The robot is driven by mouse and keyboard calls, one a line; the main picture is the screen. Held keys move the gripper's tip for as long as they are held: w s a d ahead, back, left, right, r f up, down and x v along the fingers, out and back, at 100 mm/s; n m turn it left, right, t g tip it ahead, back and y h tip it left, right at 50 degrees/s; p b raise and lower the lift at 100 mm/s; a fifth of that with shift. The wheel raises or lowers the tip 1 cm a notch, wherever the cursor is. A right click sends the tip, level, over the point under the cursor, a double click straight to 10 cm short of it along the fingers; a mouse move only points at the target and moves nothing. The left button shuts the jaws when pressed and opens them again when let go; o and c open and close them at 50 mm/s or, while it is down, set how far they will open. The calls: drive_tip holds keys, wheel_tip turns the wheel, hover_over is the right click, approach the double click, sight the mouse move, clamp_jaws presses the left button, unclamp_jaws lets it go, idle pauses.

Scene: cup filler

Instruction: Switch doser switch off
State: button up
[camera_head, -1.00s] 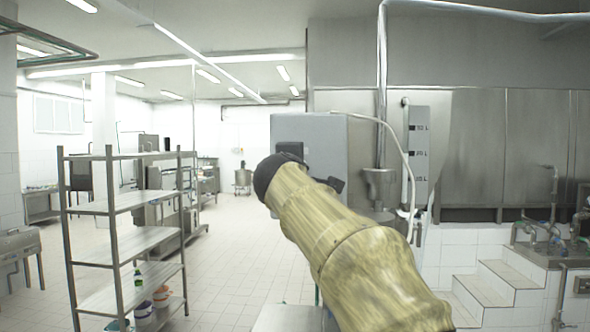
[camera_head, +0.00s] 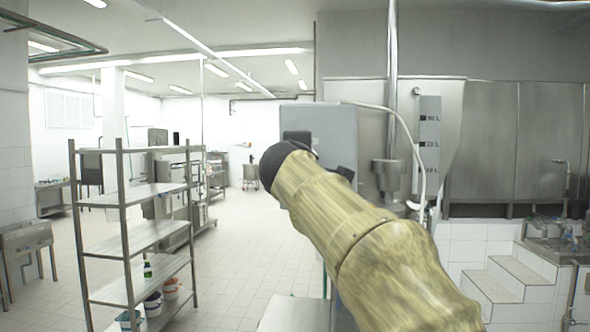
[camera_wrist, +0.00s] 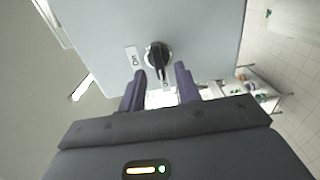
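The doser switch is a dark round knob (camera_wrist: 158,57) with a light pointer line, on the grey face of the doser box (camera_wrist: 205,35). A label reading "On" (camera_wrist: 134,58) is beside the knob, to its left in the wrist view. My gripper (camera_wrist: 166,72) is open, with its two dark fingers apart and the knob just beyond the gap between their tips. I cannot tell whether a finger touches the knob. In the head view the box (camera_head: 325,122) stands behind my arm, which hides the switch and most of my gripper.
A metal shelf rack (camera_head: 135,235) with buckets (camera_head: 153,303) on its low shelf stands at the left. A metal funnel (camera_head: 388,172) and a marked level gauge (camera_head: 429,140) are right of the box. White tiled steps (camera_head: 505,280) are at the right. Floor between rack and box is clear.

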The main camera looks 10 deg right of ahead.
drive_tip(key=b+v, duration=0.5)
drive_tip(key=v, duration=1)
drive_tip(key=shift+s+b, duration=0.3)
drive_tip(key=shift+b, duration=0.05)
drive_tip(key=shift+a, duration=0.15)
drive_tip(key=w+d+f+m+g+y, duration=0.1)
drive_tip(key=w+f+m+g+y, duration=0.2)
drive_tip(key=f, duration=1.4)
drive_tip(key=w+f+m+g, duration=0.15)
drive_tip(key=f+g, duration=0.35)
drive_tip(key=f, duration=1.2)
drive_tip(key=s+d+f+m+g+y, duration=0.1)
drive_tip(key=s+f+m, duration=0.4)
drive_tip(key=f, duration=0.8)
drive_tip(key=s+d+f+m+g+y, duration=0.1)
drive_tip(key=s+d+f+m+g, duration=0.3)
drive_tip(key=s+f, duration=0.7)
wheel_tip(320, 180, down, 3)
drive_tip(key=shift+s+d+m+g+y, duration=0.2)
drive_tip(key=shift+m+g+y, duration=0.1)
drive_tip(key=shift+m+g, duration=0.4)
drive_tip(key=shift+d, duration=0.1)
